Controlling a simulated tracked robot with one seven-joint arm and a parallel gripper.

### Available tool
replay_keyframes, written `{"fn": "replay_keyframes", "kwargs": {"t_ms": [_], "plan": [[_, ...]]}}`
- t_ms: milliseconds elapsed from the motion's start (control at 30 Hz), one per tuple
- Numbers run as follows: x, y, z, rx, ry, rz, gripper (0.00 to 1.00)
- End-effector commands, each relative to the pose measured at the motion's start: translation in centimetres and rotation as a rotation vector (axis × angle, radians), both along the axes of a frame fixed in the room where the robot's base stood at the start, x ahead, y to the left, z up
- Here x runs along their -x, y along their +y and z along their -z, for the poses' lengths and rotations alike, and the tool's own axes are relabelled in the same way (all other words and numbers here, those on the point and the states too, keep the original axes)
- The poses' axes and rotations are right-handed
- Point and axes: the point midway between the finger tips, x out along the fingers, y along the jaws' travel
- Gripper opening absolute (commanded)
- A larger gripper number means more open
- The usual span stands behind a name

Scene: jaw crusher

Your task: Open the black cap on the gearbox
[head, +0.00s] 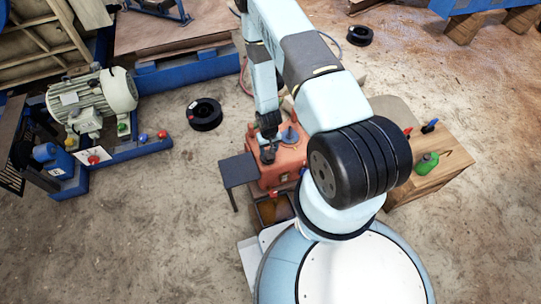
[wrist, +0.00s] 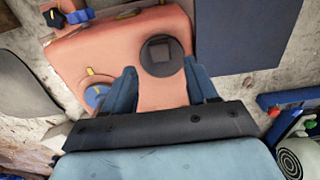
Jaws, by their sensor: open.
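The gearbox is an orange-red box (head: 291,165), and its top fills the middle of the wrist view (wrist: 90,55). The black cap (wrist: 160,57) is a dark round disc with a square in its middle, seated on the gearbox top. My gripper (wrist: 160,68) is open, with one blue-grey finger on each side of the cap in the picture. Nothing is between the fingers that I can see touching them. In the head view my gripper (head: 268,130) is over the left part of the gearbox. The cap is hard to make out there.
A blue round part with a yellow mark (wrist: 97,95) is on the gearbox beside the left finger. A grey plate (head: 238,170) stands left of the gearbox. A wooden box (head: 430,185) with a green bottle (head: 427,163) is right. An electric motor (head: 90,100) stands far left.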

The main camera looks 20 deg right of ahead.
Motion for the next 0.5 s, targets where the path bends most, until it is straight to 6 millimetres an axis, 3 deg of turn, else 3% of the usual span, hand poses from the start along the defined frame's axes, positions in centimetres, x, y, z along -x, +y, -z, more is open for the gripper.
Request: {"fn": "replay_keyframes", "kwargs": {"t_ms": [200, 500], "plan": [[0.1, 0.0, 3.2, 0.000, 0.001, 0.000, 0.57], [0.0, 0.0, 5.5, 0.000, -0.001, 0.000, 0.57]]}}
